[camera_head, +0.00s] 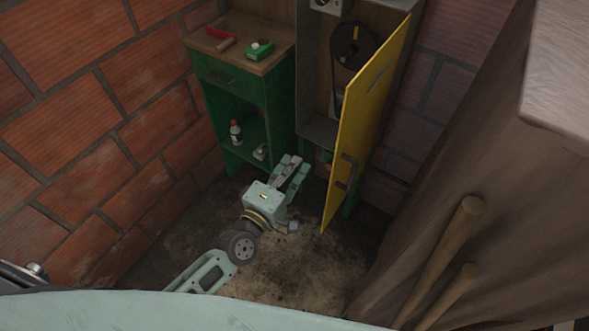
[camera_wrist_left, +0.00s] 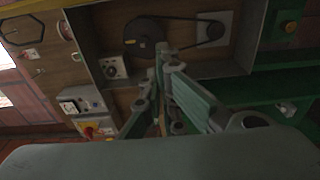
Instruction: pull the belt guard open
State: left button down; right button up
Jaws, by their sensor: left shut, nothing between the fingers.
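The belt guard (camera_head: 370,100) is a tall yellow panel with a dark handle (camera_head: 346,170) low on its face. It stands swung out from the right side of a grey housing (camera_head: 318,90). Inside the housing a dark pulley (camera_head: 353,45) shows; in the left wrist view the pulley (camera_wrist_left: 143,36) and belt also show, uncovered. My left gripper (camera_head: 297,168) is shut and empty, left of the guard and apart from its handle. Its fingers also show in the left wrist view (camera_wrist_left: 163,52). My right gripper is in neither view.
A green cabinet (camera_head: 232,85) left of the housing carries a red-handled tool (camera_head: 222,38) and a green box (camera_head: 258,49); a bottle (camera_head: 236,132) stands on its lower shelf. A brick wall bounds the left. A brown wooden structure with poles (camera_head: 440,255) fills the right. The dirt floor (camera_head: 310,240) has free room.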

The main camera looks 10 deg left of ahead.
pick_arm(q)
jog(key=s+d+b+v, duration=0.1)
jog(key=d+b+v, duration=0.1)
jog(key=v, duration=0.8)
jog(key=s+a+f+m+g+y, duration=0.1)
jog(key=s+a+f+m+g, duration=0.15)
jog(key=f, duration=0.85)
jog(key=s+a+f+m+g+y, duration=0.1)
jog(key=s+a+f+m+g, duration=0.2)
jog(key=f, duration=0.8)
jog(key=s+a+f+m+g+y, duration=0.1)
jog(key=s+f+m+g, duration=0.3)
jog(key=f, duration=0.8)
jog(key=s+a+f+m+g, duration=0.2)
jog(key=s+f, duration=0.3)
jog(key=s, duration=0.3)
jog(key=s+a+f+m+g+y, duration=0.1)
jog(key=s+a+f+m+g, duration=0.1)
jog(key=s+f, duration=0.3)
jog(key=s+a+f+m+g+y, duration=0.1)
jog(key=s+f, duration=0.4)
jog(key=s, duration=0.5)
jog(key=shift+s+a+m+g, duration=0.45)
jog(key=shift+m+g, duration=0.4)
jog(key=shift+m, duration=0.4)
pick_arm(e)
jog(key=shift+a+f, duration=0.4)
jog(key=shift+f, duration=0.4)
